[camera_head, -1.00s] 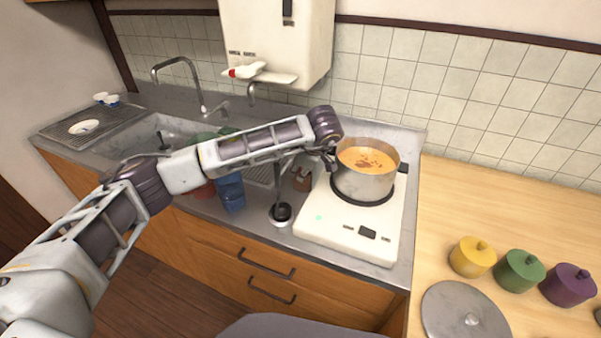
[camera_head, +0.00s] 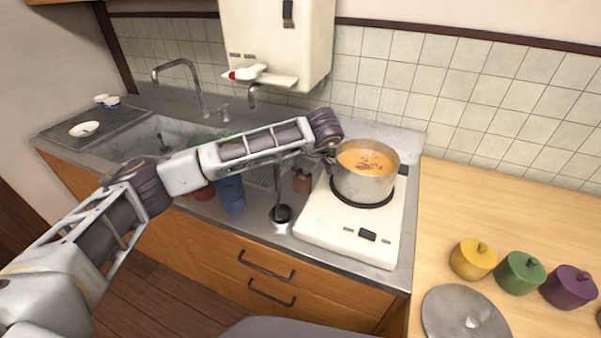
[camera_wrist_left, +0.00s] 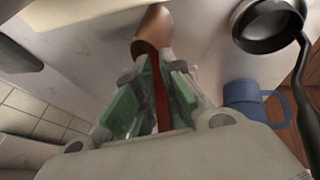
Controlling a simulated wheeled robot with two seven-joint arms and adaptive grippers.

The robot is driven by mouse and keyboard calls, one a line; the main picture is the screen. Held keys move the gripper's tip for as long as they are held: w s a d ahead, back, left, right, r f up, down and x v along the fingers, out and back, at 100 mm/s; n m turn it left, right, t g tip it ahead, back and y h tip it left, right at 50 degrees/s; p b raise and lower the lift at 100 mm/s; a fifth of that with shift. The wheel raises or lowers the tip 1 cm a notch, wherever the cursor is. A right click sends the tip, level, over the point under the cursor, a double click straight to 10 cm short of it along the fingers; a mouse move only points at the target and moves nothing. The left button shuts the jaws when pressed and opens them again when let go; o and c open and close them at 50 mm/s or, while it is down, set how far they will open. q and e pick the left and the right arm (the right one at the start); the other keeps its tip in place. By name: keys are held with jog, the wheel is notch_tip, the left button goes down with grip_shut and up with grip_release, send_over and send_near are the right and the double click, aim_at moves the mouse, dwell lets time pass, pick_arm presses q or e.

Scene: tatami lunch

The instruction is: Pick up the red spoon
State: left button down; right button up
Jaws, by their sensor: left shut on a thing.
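The red spoon (camera_wrist_left: 159,92) shows in the left wrist view as a thin red strip between my fingers. My left gripper (camera_wrist_left: 157,80) is shut on it with its green pads. The spoon's far end runs toward a brown cup (camera_wrist_left: 152,30), and I cannot tell whether it is still inside. In the head view my left gripper (camera_head: 329,160) is beside the pot's left side, above and right of the brown cup (camera_head: 302,182). The spoon cannot be made out there. My right gripper is not in view.
A pot of orange soup (camera_head: 366,172) stands on the white cooker (camera_head: 345,225), close to my left gripper. A black ladle (camera_head: 281,213) and a blue mug (camera_head: 231,193) are left of the cooker. Several lidded pots and a grey lid (camera_head: 450,310) are on the right counter.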

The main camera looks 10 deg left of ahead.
pick_arm(q)
jog(key=shift+r, duration=0.1)
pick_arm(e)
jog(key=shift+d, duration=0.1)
pick_arm(q)
jog(key=shift+s+r, duration=0.2)
jog(key=shift+r, duration=0.55)
jog(key=s+r, duration=0.3)
jog(key=r, duration=0.7)
jog(key=s+d, duration=0.8)
jog(key=s, duration=0.2)
jog(key=shift+s+d, duration=0.35)
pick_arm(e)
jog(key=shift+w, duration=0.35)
pick_arm(q)
jog(key=shift+f, duration=0.15)
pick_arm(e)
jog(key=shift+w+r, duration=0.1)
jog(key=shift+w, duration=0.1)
